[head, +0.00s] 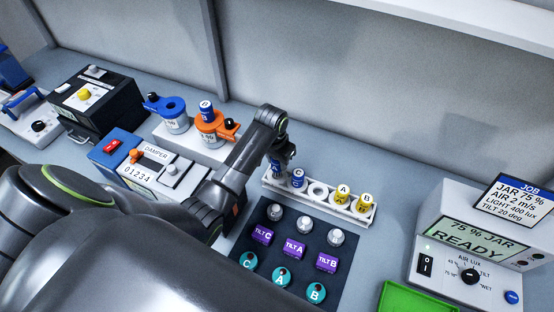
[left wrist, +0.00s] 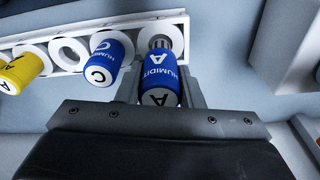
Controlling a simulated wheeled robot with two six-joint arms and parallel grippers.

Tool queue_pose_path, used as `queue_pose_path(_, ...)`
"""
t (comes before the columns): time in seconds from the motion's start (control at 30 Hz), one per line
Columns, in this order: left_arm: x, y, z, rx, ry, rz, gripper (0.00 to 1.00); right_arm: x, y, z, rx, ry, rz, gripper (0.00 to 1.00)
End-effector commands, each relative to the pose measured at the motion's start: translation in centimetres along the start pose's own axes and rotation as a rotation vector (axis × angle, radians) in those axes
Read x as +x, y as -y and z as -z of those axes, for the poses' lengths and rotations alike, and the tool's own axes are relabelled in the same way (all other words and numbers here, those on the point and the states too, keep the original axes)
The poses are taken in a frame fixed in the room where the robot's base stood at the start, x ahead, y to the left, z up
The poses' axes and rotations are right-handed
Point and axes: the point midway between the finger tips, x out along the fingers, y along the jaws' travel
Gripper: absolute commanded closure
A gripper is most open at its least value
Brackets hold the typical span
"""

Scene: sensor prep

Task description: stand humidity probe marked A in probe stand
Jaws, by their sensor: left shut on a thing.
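The blue humidity probe marked A (left wrist: 158,80) is held between the jaws of my left gripper (left wrist: 158,92), its marked end towards the wrist camera. In the head view my left gripper (head: 279,158) is over the left end of the white probe stand (head: 317,204); the held probe is partly hidden there. In the left wrist view its metal tip lines up with the end hole of the stand (left wrist: 55,42). I cannot tell how deep the tip sits. A blue humidity probe C (head: 298,178) stands beside it. My right gripper is not in view.
Yellow probes A (head: 341,195) and B (head: 364,202) stand in the same rack, with an empty hole (head: 318,191) left of them. A dark mat (head: 243,281) with several knobs and purple and teal pieces lies in front. An orange-lidded jar (head: 210,128) holds another blue probe.

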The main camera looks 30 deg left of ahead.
Motion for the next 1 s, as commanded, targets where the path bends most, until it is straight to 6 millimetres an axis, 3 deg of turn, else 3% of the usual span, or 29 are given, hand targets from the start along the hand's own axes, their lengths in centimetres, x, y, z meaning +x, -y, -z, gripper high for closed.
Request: queue_pose_path(1.0,1.0,-0.01,-0.12,0.0,0.0,0.0,0.91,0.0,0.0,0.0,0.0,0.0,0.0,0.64)
